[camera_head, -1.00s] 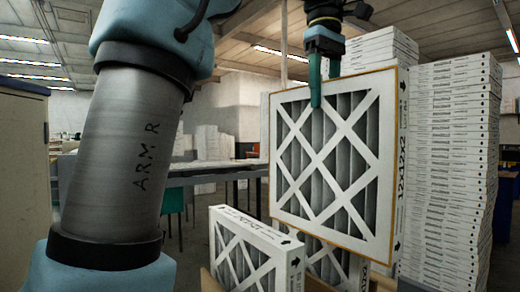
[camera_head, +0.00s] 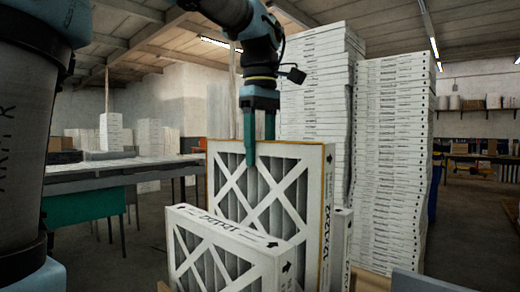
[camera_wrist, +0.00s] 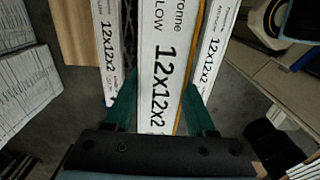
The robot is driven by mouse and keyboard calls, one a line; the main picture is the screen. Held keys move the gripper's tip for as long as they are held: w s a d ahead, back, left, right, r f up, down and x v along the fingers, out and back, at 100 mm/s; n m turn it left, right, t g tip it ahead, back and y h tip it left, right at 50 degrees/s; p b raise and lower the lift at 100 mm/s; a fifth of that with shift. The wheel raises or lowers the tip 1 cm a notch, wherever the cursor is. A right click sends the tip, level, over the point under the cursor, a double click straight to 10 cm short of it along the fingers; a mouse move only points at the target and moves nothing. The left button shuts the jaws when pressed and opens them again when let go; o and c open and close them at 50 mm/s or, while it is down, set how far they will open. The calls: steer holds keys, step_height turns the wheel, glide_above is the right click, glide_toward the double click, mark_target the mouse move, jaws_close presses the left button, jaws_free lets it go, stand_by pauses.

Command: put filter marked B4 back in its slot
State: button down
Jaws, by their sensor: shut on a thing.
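My gripper (camera_head: 260,165) is shut on the top edge of a white-framed pleated filter (camera_head: 312,215), upright behind a front filter (camera_head: 228,252). In the wrist view the held filter (camera_wrist: 165,60) lies between my green fingers (camera_wrist: 158,112), with a filter (camera_wrist: 107,45) on its left and another filter (camera_wrist: 214,45) on its right. The front filter hides the held filter's lower part, so I cannot tell whether its bottom rests on anything. The readable print is 12x12x2; no B4 mark is legible. Another filter (camera_head: 343,245) stands behind it.
Tall stacks of white boxes (camera_head: 390,160) stand behind and to the right. A long table (camera_head: 120,172) is at the left. A brown board-like surface (camera_wrist: 75,35) shows beside the filters in the wrist view. Open floor (camera_head: 455,225) lies at the right.

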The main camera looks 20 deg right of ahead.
mark_target(261, 185)
step_height(261, 185, down, 6)
steer(key=b, duration=0.5)
steer(key=shift+f, duration=0.25)
steer(key=shift+f+b, duration=2.2)
steer(key=shift+f, duration=1.5)
steer(key=c, duration=0.5)
jaws_free()
steer(key=shift+c, duration=0.2)
steer(key=shift+r+p, duration=3.45)
steer(key=shift+r, duration=0.1)
steer(key=shift+o, duration=0.2)
